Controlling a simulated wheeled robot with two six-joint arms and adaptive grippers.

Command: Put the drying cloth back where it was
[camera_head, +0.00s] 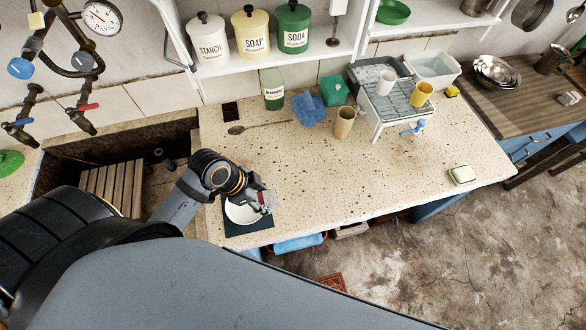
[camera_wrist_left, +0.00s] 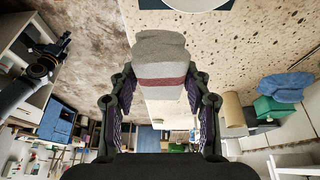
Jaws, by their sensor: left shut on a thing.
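My left gripper (camera_head: 262,203) is shut on a folded drying cloth, pale grey with a dark red stripe (camera_wrist_left: 162,72). In the head view only a small part of the cloth (camera_head: 266,196) shows past the fingers. The gripper is over the front left of the speckled stone counter, at the right side of a white plate (camera_head: 238,214). The plate lies on a dark blue mat (camera_head: 250,239). In the left wrist view a black arm of mine (camera_wrist_left: 38,72) shows at the left; its gripper is too small to judge.
A soap dish (camera_head: 462,174) is near the right front edge. The counter's middle (camera_head: 310,170) is clear. A sunken basin (camera_head: 150,150) opens at left.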

